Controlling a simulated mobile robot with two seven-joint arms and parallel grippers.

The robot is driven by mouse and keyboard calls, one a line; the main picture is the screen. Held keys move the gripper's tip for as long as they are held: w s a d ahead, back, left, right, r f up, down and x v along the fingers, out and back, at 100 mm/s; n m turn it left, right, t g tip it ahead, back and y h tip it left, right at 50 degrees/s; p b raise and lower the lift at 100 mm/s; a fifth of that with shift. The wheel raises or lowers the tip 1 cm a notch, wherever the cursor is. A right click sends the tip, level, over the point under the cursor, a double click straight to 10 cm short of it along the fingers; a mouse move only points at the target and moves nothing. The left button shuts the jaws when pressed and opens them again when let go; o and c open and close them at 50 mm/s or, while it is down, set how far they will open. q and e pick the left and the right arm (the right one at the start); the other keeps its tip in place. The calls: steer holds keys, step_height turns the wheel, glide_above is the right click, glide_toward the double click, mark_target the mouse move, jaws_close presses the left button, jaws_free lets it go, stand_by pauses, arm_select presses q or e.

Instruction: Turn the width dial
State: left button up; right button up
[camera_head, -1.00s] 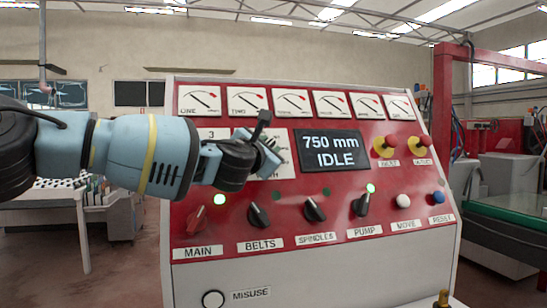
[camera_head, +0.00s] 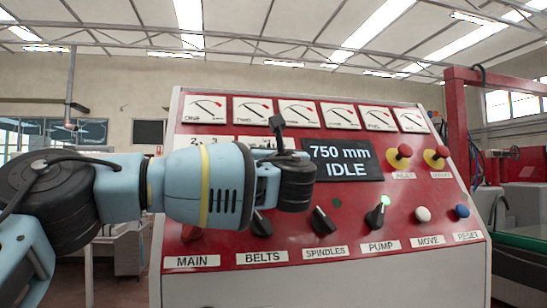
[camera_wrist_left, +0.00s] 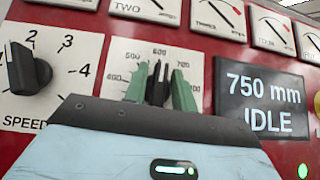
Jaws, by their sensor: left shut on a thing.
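The width dial's black knob (camera_wrist_left: 157,88) stands on a white scale plate (camera_wrist_left: 150,53) with numbers such as 500, 600 and 700 in the left wrist view. My left gripper (camera_wrist_left: 160,90) has a green fingertip on each side of the knob and is shut on it. In the head view my left gripper (camera_head: 290,180) covers most of the dial. The display (camera_head: 341,160), just right of the gripper, reads 750 mm IDLE; it also shows in the left wrist view (camera_wrist_left: 262,105). My right gripper is in neither view.
A speed dial (camera_wrist_left: 25,70) sits left of the width dial. Gauges (camera_head: 298,112) line the panel's top. Below are belts (camera_head: 262,223), spindles (camera_head: 324,219) and pump (camera_head: 378,214) knobs. Move (camera_head: 423,214), reset (camera_head: 461,211) and two red-on-yellow buttons (camera_head: 399,155) are at the right.

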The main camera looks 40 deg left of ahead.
arm_select(q)
steer(key=shift+w+f+n+g+y, duration=0.15)
steer(key=shift+f+n+g+y, duration=0.15)
steer(key=shift+f+n+g, duration=0.2)
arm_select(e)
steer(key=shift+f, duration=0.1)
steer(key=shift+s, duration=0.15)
arm_select(q)
steer(key=o, duration=0.5)
steer(key=shift+o, duration=1.1)
steer(key=shift+a+r, duration=0.15)
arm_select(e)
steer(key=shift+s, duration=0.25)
arm_select(q)
steer(key=shift+t, duration=0.3)
